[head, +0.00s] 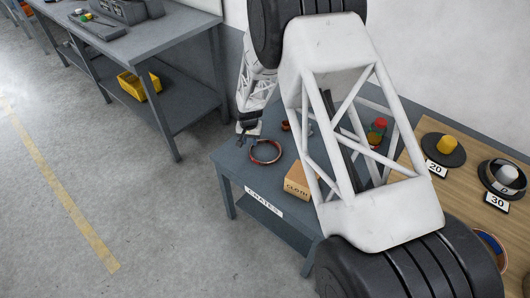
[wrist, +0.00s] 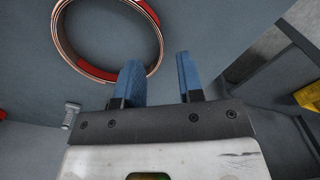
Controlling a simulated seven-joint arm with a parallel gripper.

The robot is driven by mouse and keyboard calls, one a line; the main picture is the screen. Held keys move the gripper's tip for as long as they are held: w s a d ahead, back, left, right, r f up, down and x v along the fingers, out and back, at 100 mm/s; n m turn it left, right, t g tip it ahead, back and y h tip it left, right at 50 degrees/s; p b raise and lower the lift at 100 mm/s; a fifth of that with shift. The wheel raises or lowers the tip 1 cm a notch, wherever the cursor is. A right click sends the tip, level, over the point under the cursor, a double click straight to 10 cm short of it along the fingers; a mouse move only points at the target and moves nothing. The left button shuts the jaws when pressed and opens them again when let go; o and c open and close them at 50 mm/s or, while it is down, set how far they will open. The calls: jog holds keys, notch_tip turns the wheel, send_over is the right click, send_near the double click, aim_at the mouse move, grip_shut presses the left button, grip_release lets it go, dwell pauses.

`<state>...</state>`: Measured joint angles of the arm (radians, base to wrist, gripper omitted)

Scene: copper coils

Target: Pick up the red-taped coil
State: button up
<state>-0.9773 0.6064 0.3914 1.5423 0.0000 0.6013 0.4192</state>
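The red-taped coil (head: 265,151) is a copper ring with red tape sections. It lies flat on the blue-grey table, near its far left corner, in the head view. My gripper (head: 247,132) is beyond and to the left of the coil in the head view. In the wrist view my gripper (wrist: 160,75) shows two blue fingers apart, with nothing between them. The left finger overlaps the coil's lower right rim in the picture; I cannot tell whether they touch.
The blue-grey table (head: 240,165) carries a "CRATES" label (head: 264,202) on its edge. A cardboard box (head: 298,182) is right of the coil. A wooden board (head: 455,190) holds weights farther right. A grey workbench (head: 150,45) with a yellow bin (head: 139,86) stands left. My arm hides part of the table.

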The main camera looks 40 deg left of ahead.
aim_at(250, 149)
jog(key=shift+f, duration=0.1)
jog(key=shift+a+f, duration=0.1)
jog(key=shift+f, duration=2.4)
jog(key=shift+c, duration=0.3)
grip_shut()
